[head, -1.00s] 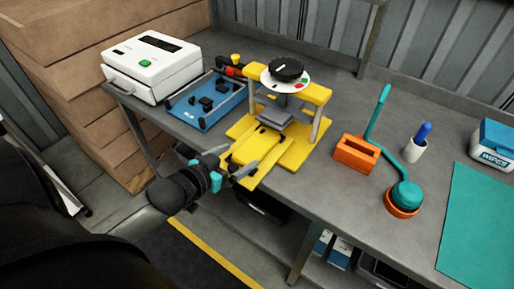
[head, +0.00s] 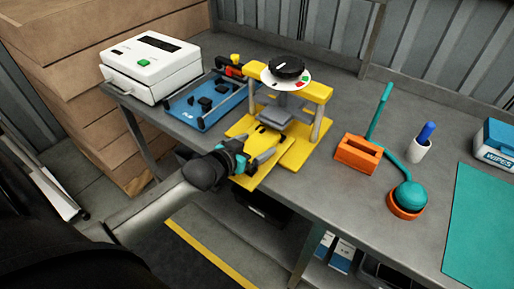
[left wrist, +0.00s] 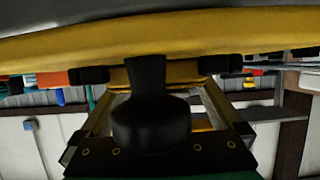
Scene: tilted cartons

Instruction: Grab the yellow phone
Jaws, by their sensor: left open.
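A yellow press fixture (head: 296,154) with a black dial stands at the table's front edge. A narrow yellow piece (head: 262,142) with black spots lies at its front left; it may be the yellow phone, but I cannot clearly separate it from the yellow base. My left gripper (head: 262,160) is open at the front end of this piece, its fingers partly covering it. In the left wrist view a broad yellow edge (left wrist: 165,36) crosses close to the lens, and the dark fingertips of my left gripper (left wrist: 150,71) are spread apart just below it. My right gripper is out of view.
A blue tray (head: 190,120) and a white machine (head: 150,68) stand to the left. An orange block (head: 357,154), a teal-and-orange tool (head: 406,197), a cup with a blue marker (head: 419,149) and a wipes box (head: 496,145) are right. Bare grey table (head: 335,195) lies between.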

